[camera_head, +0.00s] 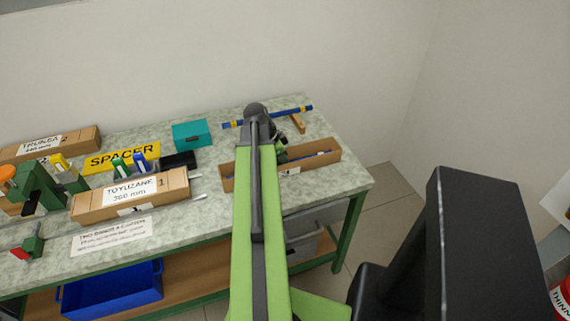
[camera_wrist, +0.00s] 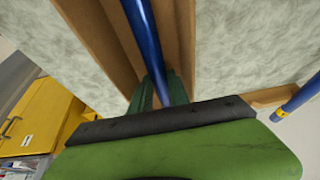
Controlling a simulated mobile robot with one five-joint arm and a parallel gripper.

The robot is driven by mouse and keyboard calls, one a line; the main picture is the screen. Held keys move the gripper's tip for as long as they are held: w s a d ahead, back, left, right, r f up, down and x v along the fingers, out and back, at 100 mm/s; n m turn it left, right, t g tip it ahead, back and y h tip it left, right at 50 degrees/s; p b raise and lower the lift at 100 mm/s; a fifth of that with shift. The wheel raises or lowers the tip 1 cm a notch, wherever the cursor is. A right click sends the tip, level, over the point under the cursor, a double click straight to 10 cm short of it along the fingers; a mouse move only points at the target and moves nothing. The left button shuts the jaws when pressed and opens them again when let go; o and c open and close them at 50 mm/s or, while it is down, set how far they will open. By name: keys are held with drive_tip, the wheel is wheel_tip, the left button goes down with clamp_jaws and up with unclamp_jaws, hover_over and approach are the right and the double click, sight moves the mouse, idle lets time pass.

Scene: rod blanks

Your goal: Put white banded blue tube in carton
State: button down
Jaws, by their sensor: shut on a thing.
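My gripper (camera_wrist: 158,90) is shut on a blue tube (camera_wrist: 146,38) in the wrist view. The tube runs lengthwise between the brown walls of the open carton (camera_wrist: 88,38). I cannot tell whether it touches the carton floor. No white band shows on the visible part of it. In the head view the carton (camera_head: 228,184) lies on the right part of the bench, and a strip of the blue tube (camera_head: 318,154) shows inside its right end. My gripper (camera_head: 281,157) is over the carton's middle there, and my arm hides part of the carton.
A blue tube with yellow bands (camera_head: 296,110) lies behind the carton on a wooden support (camera_head: 298,124). A second carton (camera_head: 92,208), labelled TOYUZANK, stands to the left with white rod ends sticking out. A teal box (camera_head: 191,134) and a black tray (camera_head: 179,161) sit between.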

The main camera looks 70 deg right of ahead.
drive_tip(key=shift+f, duration=0.2)
drive_tip(key=c, duration=1.5)
unclamp_jaws()
drive_tip(key=shift+r, duration=0.15)
drive_tip(key=shift+r, duration=0.25)
drive_tip(key=p+v, duration=1.1)
drive_tip(key=shift+a+r, duration=0.15)
drive_tip(key=shift+r, duration=0.15)
